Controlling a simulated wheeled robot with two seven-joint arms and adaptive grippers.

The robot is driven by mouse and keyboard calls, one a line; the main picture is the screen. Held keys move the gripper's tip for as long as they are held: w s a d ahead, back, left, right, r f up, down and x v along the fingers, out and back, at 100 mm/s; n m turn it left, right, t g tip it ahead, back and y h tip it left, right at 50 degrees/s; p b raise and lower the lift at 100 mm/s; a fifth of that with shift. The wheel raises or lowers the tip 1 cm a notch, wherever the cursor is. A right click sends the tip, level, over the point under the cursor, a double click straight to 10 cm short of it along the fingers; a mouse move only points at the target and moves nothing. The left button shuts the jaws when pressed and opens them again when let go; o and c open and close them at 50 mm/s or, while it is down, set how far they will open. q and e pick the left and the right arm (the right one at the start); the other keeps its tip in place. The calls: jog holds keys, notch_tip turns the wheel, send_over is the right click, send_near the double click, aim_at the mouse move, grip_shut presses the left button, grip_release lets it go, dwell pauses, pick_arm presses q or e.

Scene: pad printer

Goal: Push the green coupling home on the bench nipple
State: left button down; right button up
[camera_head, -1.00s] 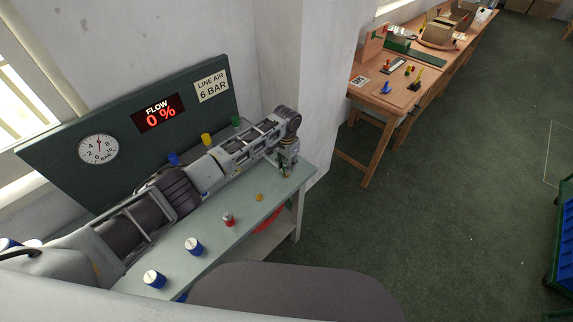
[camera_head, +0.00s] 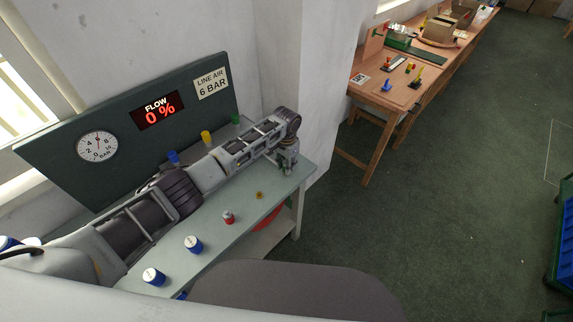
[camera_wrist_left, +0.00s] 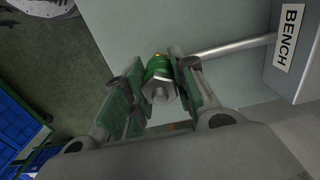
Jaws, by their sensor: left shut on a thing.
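My left gripper (camera_head: 286,171) is at the far right end of the grey-green bench, pointing down. In the left wrist view its two fingers (camera_wrist_left: 158,95) are closed around the green coupling (camera_wrist_left: 158,68), which has a silver hex end facing the camera. A metal pipe (camera_wrist_left: 235,45) runs from the grey block labelled BENCH (camera_wrist_left: 290,50) and passes behind the right finger. The nipple itself is hidden, so I cannot tell how far the coupling sits on it. My right gripper is not in view.
The bench (camera_head: 215,235) carries blue-and-white cylinders (camera_head: 193,245), a red fitting (camera_head: 228,217) and a small yellow part (camera_head: 259,195). A dark panel (camera_head: 110,185) behind has a gauge (camera_head: 97,147) and a display (camera_head: 160,110) reading FLOW 0 %. A wall corner stands close beyond my gripper.

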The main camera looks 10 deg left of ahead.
pick_arm(q)
jog(key=shift+f, duration=0.5)
dwell(0.7)
jog(key=c, duration=1.1)
grip_release()
jog(key=shift+r, duration=0.1)
jog(key=shift+r, duration=5.85)
